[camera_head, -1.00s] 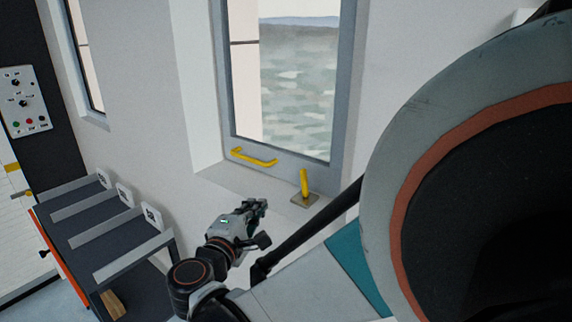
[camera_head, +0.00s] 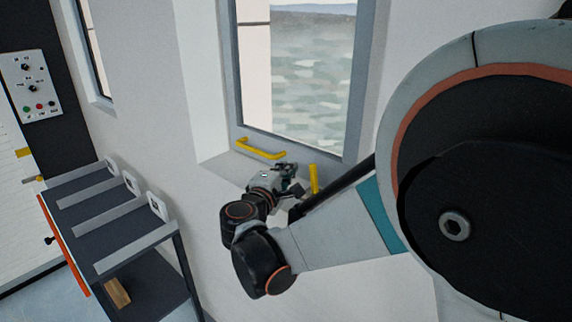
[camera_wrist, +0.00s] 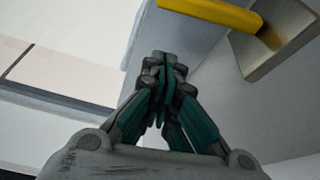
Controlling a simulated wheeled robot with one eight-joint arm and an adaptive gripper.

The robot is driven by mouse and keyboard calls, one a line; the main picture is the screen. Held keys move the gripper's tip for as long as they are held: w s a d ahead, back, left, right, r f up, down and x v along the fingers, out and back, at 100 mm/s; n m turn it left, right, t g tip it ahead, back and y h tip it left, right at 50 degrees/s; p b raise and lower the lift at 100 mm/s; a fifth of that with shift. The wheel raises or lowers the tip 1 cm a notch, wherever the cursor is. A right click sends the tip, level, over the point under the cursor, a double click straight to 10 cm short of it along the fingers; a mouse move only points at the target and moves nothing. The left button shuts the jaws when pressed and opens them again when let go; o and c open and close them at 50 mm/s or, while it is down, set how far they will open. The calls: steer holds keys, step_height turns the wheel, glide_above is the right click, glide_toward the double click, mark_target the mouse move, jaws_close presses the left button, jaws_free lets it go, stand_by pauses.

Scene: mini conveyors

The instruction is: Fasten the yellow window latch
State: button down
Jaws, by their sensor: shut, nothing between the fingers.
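The yellow window latch (camera_head: 314,180) stands up from the sill at the lower right of the window in the head view. In the wrist view, its yellow bar (camera_wrist: 212,12) crosses the top right, joined to a metal plate (camera_wrist: 262,55). My gripper (camera_head: 289,169) is just left of the latch, low in front of the window frame. In the wrist view, my gripper (camera_wrist: 164,66) has its fingers together with nothing between them. A gap shows between the fingertips and the yellow bar. The latch's base is partly hidden by my arm in the head view.
A yellow handle (camera_head: 261,150) sits on the lower window frame (camera_head: 240,137), left of the latch. A dark rack with light rails (camera_head: 122,222) stands at the left. A control panel (camera_head: 31,87) hangs on the far left wall.

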steer(key=s+d, duration=0.2)
steer(key=shift+s+d+r, duration=0.25)
steer(key=shift+s+r, duration=0.05)
steer(key=shift+d, duration=0.15)
steer(key=shift+s, duration=0.1)
steer(key=shift+s+d+r, duration=0.2)
steer(key=shift+s+d, duration=0.3)
steer(key=shift+d, duration=0.2)
